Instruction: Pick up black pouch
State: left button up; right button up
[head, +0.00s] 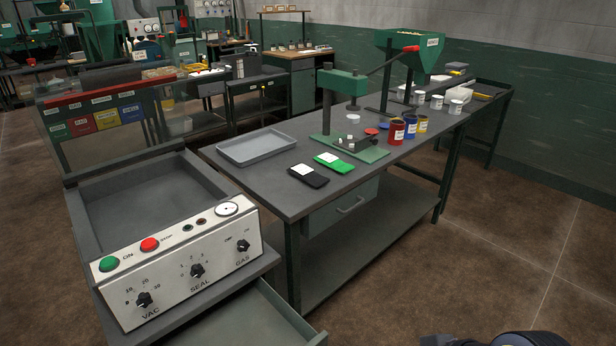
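A black pouch (314,178) with a white label patch lies flat on the dark workbench (262,188), near its front edge. A green pouch (340,164) of similar shape lies just beyond it to the right. A dark, rounded part shows at the bottom right edge of the head view, apart from the bench and the pouch; it looks like part of my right arm. Neither gripper's fingers can be seen. Nothing touches the black pouch.
A grey tray (256,147) lies left of the pouches. A green press (345,100) stands behind them, with red, blue and yellow jars (397,131) to its right. A vacuum sealer (180,262) with knobs stands at front left, above an open drawer (262,318). Floor at right is clear.

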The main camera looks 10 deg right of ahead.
aim_at(307, 175)
jog(key=u, duration=0.55)
jog(key=i+l+u, duration=0.15)
jog(key=l+u, duration=0.25)
jog(key=i+l+u, duration=0.1)
jog(key=l+u, duration=0.75)
jog(key=l, duration=0.75)
jog(key=l+u, duration=0.15)
jog(key=l, duration=0.75)
jog(key=k+l+u, duration=0.1)
jog(key=l, duration=0.75)
